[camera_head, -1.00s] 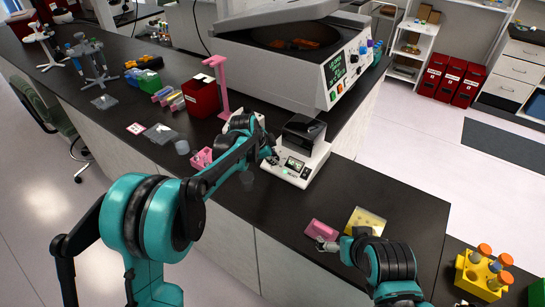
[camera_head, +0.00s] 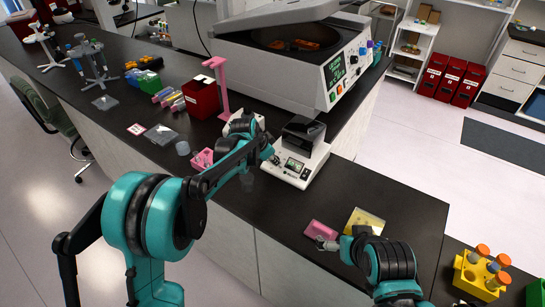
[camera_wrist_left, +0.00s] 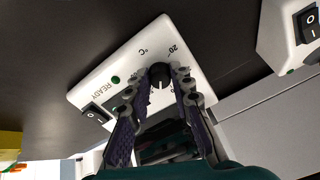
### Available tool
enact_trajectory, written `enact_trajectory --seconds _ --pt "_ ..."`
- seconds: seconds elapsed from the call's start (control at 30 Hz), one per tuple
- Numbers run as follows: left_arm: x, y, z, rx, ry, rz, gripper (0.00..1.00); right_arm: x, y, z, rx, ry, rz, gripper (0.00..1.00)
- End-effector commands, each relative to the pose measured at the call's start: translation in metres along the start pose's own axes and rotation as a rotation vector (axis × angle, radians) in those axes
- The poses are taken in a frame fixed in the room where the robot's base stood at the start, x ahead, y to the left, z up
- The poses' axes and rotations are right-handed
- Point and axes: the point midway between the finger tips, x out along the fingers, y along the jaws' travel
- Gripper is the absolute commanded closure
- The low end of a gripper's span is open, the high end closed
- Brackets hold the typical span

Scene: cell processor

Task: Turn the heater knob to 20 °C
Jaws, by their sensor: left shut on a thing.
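The heater (camera_wrist_left: 128,62) is a white box with a black knob (camera_wrist_left: 160,74), a "°C" mark, a "20" mark at the knob's upper right, a green light by "READY" and a black switch. My left gripper (camera_wrist_left: 158,84) is shut on the knob, one finger on each side. The fingers hide part of the dial, and I cannot tell exactly where the knob points. In the head view my left arm covers most of the heater. My right gripper (camera_head: 328,245) is low at the front, beside a pink block (camera_head: 321,230); its fingers are too small to read.
A white device with a black top (camera_head: 300,150) stands close right of my left wrist. A pink rack (camera_head: 202,158), a pink stand (camera_head: 219,88) and a red box (camera_head: 201,97) are near the left arm. A large centrifuge (camera_head: 290,50) stands behind. The front bench top is mostly clear.

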Motion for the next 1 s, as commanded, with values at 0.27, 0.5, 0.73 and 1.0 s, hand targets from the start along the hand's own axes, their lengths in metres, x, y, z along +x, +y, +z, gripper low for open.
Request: enact_trajectory --seconds 0.27,0.5,0.73,1.0 --pt "-0.0002 0.0010 -0.0003 -0.260 0.000 -0.007 1.00 -0.0040 0.0000 -0.0029 0.000 0.000 0.000 0.00" --pt "-0.0001 0.0015 -0.0006 -0.488 0.000 -0.014 1.00 -0.0065 0.0000 -0.0047 0.000 0.000 0.000 0.00" --pt "0.0000 0.0020 -0.0009 -0.705 -0.001 -0.021 1.00 -0.0087 0.0000 -0.0062 0.000 0.000 0.000 0.00" --pt "0.0002 0.0026 -0.0014 -0.961 -0.001 -0.027 1.00 -0.0110 0.0000 -0.0079 0.000 0.000 0.000 0.00"
